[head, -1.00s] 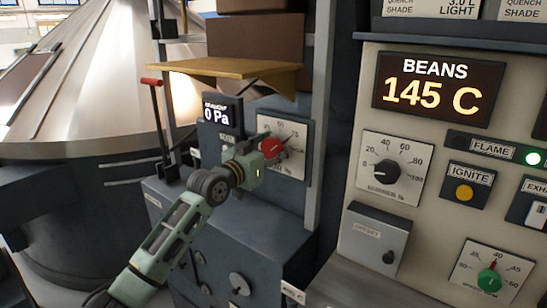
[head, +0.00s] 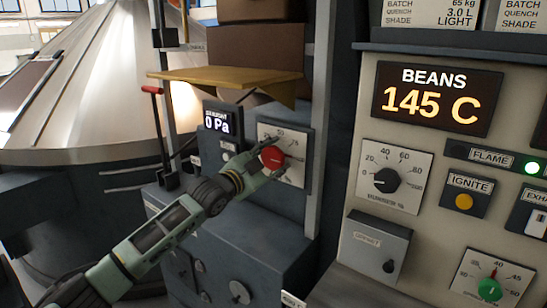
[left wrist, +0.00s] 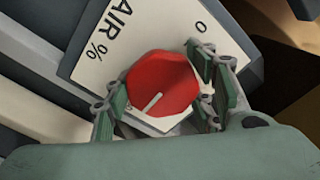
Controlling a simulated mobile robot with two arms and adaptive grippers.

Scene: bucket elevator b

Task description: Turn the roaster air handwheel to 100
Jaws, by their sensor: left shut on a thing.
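The roaster air handwheel is a red faceted knob (head: 271,158) on a white dial plate (head: 297,150), mid-picture in the head view. In the left wrist view the knob (left wrist: 163,85) carries a white pointer line slanting to the lower left. The plate there (left wrist: 92,68) reads "AIR %" and a 0 at upper right; most of its scale is hidden. My left gripper (head: 263,158) reaches in from the lower left and is shut on the knob. Its fingers (left wrist: 160,84) sit on opposite sides of the red rim. My right gripper is not in view.
A small display (head: 217,122) reading 0 Pa stands left of the dial. A yellowish shelf (head: 225,76) juts out above it, and a red-tipped lever (head: 152,90) stands further left. A grey upright post (head: 323,110) separates the dial from the right control panel (head: 395,230).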

